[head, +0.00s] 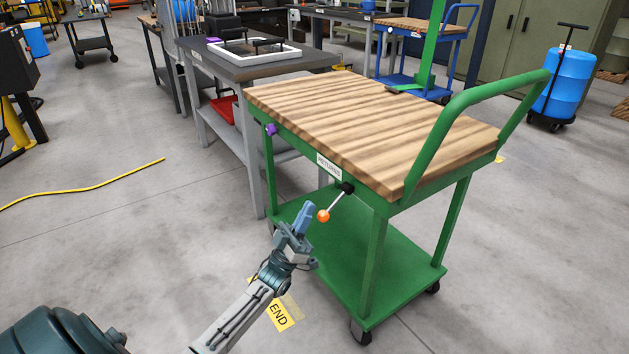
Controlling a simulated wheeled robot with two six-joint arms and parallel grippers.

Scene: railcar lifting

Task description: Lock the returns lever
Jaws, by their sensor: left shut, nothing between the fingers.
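The returns lever (334,202) is a short metal rod with an orange ball knob (323,216) at its lower end and a black pivot at its upper end. It slants down to the left from the side of the green cart (380,228), beside a white label reading RETURNS (329,166). My left gripper (306,212) is shut and empty. In the picture its blue-grey fingers point up, just left of the orange knob. I cannot tell the exact gap in depth. My right gripper is not in view.
The cart has a wooden top (370,125), a green push handle (470,100) and wheels. A grey workbench (250,65) stands close behind it at the left. A yellow floor label reading END (279,316) lies near my left arm. The floor at the left is mostly clear, with a yellow cable (90,190).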

